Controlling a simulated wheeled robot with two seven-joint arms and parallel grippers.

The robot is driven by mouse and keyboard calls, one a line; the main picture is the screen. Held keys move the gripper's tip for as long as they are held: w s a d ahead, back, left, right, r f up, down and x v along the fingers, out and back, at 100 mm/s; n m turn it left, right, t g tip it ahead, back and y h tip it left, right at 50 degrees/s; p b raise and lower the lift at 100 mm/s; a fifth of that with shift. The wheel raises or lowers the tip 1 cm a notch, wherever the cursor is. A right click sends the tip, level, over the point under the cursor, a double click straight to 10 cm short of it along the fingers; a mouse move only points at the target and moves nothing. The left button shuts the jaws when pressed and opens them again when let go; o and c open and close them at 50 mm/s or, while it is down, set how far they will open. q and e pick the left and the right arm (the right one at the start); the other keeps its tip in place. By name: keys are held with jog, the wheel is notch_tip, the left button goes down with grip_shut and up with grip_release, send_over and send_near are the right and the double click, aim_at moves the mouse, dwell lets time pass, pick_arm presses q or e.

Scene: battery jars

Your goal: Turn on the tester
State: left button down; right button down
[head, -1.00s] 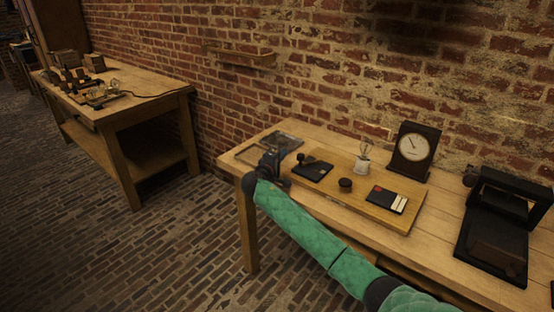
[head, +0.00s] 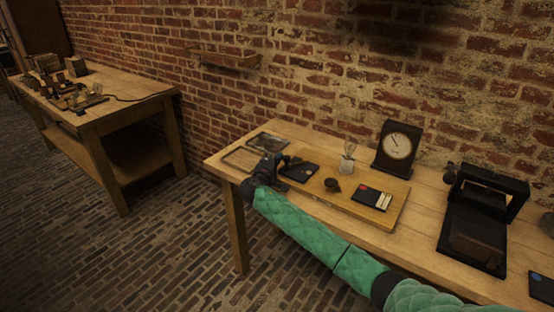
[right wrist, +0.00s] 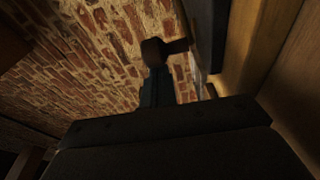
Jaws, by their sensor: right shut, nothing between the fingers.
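The tester is a wooden board (head: 362,213) on the right-hand bench. It carries a black switch box (head: 303,172), a round dark knob (head: 332,185), a small bulb in a white holder (head: 347,160) and a black plate with a red mark (head: 370,197). The bulb looks unlit. My right gripper (head: 277,166) is shut and empty at the left side of the switch box, close to its lever; I cannot tell whether they touch. In the right wrist view a dark brown knob-like end (right wrist: 154,52) shows ahead of the gripper. My left gripper is not in view.
A dial meter (head: 397,146) stands behind the board. A black stand (head: 480,215) is at the right of the bench (head: 425,235). Flat frames (head: 243,158) lie at the bench's left end. Another cluttered bench (head: 120,105) stands at the left.

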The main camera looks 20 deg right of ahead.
aim_at(284, 160)
jog(key=shift+s+n+t+y, duration=0.3)
jog(key=shift+s+t+y, duration=0.1)
jog(key=shift+y, duration=0.1)
